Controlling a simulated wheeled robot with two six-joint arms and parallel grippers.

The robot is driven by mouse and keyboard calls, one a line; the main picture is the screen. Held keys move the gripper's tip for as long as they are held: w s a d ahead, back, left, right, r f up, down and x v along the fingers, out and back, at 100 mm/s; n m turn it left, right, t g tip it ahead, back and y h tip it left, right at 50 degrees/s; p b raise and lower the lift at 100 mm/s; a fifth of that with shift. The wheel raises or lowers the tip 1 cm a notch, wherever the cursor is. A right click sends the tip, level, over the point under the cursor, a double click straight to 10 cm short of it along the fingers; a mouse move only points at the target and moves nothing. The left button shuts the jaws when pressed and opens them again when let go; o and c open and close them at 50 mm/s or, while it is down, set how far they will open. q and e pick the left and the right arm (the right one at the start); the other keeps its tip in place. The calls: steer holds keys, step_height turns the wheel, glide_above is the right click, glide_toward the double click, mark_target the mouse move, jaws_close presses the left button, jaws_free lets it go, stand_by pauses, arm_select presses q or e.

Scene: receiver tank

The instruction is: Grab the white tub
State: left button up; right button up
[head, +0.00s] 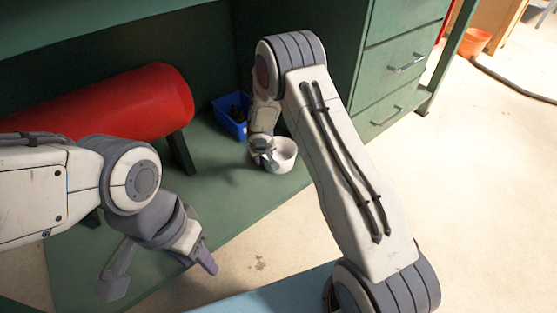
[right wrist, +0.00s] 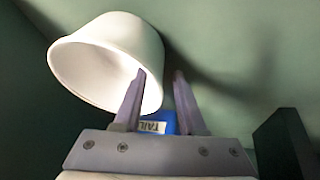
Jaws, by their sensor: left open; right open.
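The white tub (head: 284,157) stands upright on the green shelf, beside the blue bin. In the right wrist view the white tub (right wrist: 105,60) fills the upper left, its open mouth towards the fingers. My right gripper (head: 266,160) is at the tub's left side in the head view. In the right wrist view its open fingers (right wrist: 159,74) straddle the near right part of the tub's wall, the left fingertip overlapping the mouth. I cannot tell whether they touch it. My left gripper (head: 160,276) is open and empty, low over the shelf's front, away from the tub.
A red tank (head: 120,105) lies on dark supports at the left. The blue bin (head: 232,115) holds dark items; its label shows in the right wrist view (right wrist: 153,126). Green drawers (head: 400,68) stand to the right of the tub.

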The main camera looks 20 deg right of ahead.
steer(key=shift+w+f, duration=0.1)
steer(key=shift+f, duration=0.1)
jaws_close()
steer(key=shift+r, duration=0.1)
